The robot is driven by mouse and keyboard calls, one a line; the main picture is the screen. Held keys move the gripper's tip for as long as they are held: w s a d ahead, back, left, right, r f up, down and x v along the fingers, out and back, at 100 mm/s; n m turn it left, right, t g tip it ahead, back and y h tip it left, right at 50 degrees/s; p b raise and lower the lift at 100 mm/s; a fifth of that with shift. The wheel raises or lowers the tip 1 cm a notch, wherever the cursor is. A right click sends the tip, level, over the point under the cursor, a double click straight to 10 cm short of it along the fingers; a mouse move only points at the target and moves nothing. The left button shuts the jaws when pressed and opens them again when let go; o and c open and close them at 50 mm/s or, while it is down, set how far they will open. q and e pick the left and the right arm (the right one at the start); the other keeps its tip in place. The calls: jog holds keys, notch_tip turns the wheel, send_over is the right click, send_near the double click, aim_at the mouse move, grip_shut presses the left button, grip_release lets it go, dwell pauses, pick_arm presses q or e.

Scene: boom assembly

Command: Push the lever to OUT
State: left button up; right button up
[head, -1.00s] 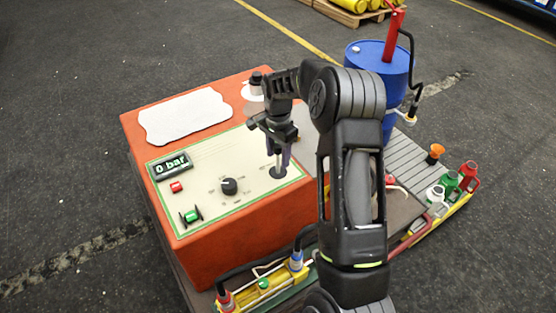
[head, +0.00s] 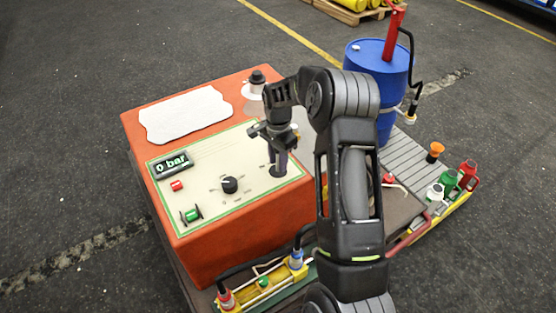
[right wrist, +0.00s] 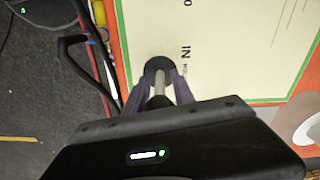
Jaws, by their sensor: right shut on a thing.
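The lever (right wrist: 160,84) stands on the cream panel (head: 240,150) of the orange box, at the panel's right end. It is a metal rod rising from a dark round base, with the label IN beside the base in the right wrist view. My right gripper (head: 280,158) is over the lever, its fingers (right wrist: 158,92) shut around the rod. The fingers and wrist hide the lever's upper part. The OUT label cannot be read in either view. My left gripper does not show.
The panel also holds a black knob (head: 230,185), a red button (head: 176,185), a green switch (head: 191,215) and a display (head: 172,164) reading 0 bar. A white-collared fitting (head: 253,92) stands behind my wrist. A blue drum (head: 378,62) and several small bottles stand to the right.

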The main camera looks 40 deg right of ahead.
grip_shut()
dwell(0.7)
